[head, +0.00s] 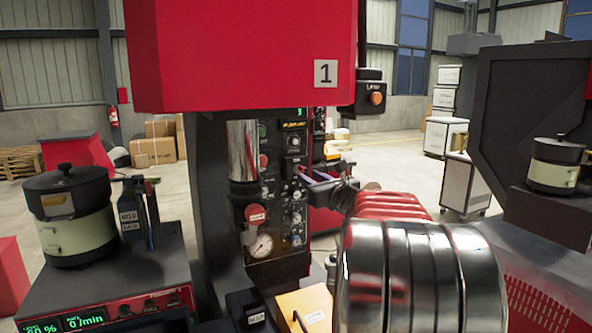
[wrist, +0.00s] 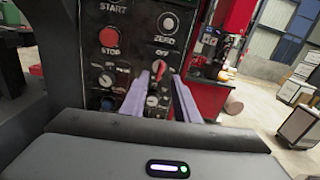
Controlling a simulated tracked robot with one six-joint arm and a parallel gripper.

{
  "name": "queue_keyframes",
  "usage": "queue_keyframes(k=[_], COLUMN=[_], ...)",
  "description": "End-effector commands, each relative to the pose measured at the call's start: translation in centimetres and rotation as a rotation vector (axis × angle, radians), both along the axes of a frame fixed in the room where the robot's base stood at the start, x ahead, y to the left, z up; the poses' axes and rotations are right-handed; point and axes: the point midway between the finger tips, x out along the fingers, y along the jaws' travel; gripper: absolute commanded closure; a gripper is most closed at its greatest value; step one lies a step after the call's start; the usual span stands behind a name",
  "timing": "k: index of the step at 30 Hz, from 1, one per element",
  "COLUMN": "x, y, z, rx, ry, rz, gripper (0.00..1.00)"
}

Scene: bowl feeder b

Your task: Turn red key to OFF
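The red key (wrist: 158,69) shows in the wrist view on a dark control panel (wrist: 120,55), just below the OFF label. A small pale knob or dial is below it. My gripper (wrist: 160,79) points at the panel with its two pale purple fingers apart, one on each side of the key in the picture. I cannot tell whether either finger touches the key. In the head view my gripper (head: 308,185) is at the right edge of the panel (head: 284,205); the key cannot be made out there.
In the wrist view a red STOP button (wrist: 110,38) and a ZERO knob (wrist: 168,22) sit above the key. In the head view a gauge (head: 261,245) is low on the panel, and a red housing (head: 240,60) hangs above. Lidded pots (head: 75,215) stand at left and right.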

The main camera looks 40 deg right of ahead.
Motion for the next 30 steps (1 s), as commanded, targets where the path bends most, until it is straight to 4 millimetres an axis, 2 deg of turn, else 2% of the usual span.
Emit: queue_keyframes(k=[10,30], x=[-2.2,-2.2], y=[0.7,0.8], z=[0.0,0.0], rx=[-0.001,0.0], ry=[0.0,0.0], rz=[0.0,0.001], gripper=[0.72,0.72])
